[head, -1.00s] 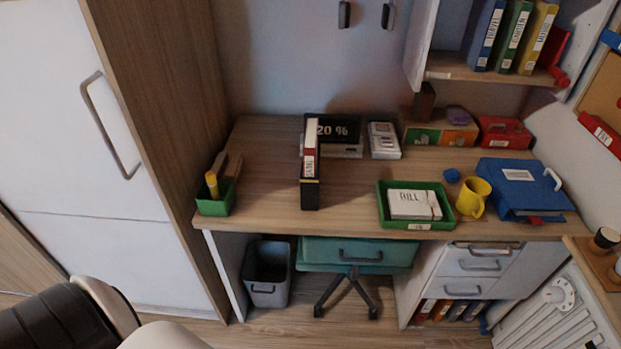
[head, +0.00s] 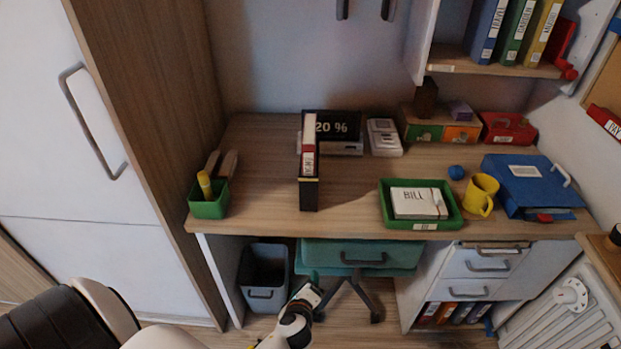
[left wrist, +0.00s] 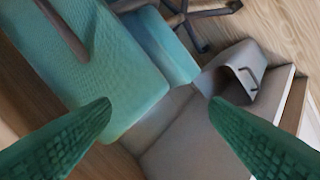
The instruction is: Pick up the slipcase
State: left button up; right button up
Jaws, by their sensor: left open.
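The slipcase (head: 309,195) is a narrow black upright case near the front edge of the desk, left of centre. A red and white book spine with dark lettering shows inside it. My left gripper (head: 308,288) is below the desk's front edge, in front of the green chair, lower than the slipcase and apart from it. In the left wrist view its two green fingers (left wrist: 160,108) are spread with nothing between them; the slipcase is not in that view. My right gripper is not in view.
The desk (head: 255,165) carries a green pen box (head: 209,207) at left, a green tray (head: 422,225) and a yellow mug (head: 480,192) at right. A display (head: 335,128) stands behind the slipcase. The green chair (head: 365,252) and grey bin (head: 263,280) are underneath.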

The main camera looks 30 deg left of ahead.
pick_arm(q)
jog(key=w+a+r+m+t+y, duration=0.1)
jog(key=r, duration=0.4)
jog(key=w+a+r+m+t+y, duration=0.1)
jog(key=a+r+m+y, duration=0.1)
jog(key=r, duration=0.4)
jog(key=w+a+r+m+t+y+b, duration=0.1)
jog(key=w+a+r, duration=0.1)
jog(key=r, duration=0.3)
jog(key=shift+w+r+m+y, duration=0.1)
jog(key=shift+r+m+y, duration=0.2)
jog(key=shift+r, duration=0.1)
jog(key=w+a+m, duration=0.1)
jog(key=w, duration=0.3)
jog(key=w+a+m+t, duration=0.1)
jog(key=w+a+m, duration=0.1)
jog(key=w, duration=0.2)
jog(key=w+a+r+m+t, duration=0.1)
jog(key=w+a+m, duration=0.1)
jog(key=w, duration=0.3)
jog(key=shift+w, duration=0.1)
jog(key=shift+r, duration=0.1)
jog(key=shift+c, duration=0.3)
jog(key=c, duration=1.2)
jog(key=shift+r, duration=0.25)
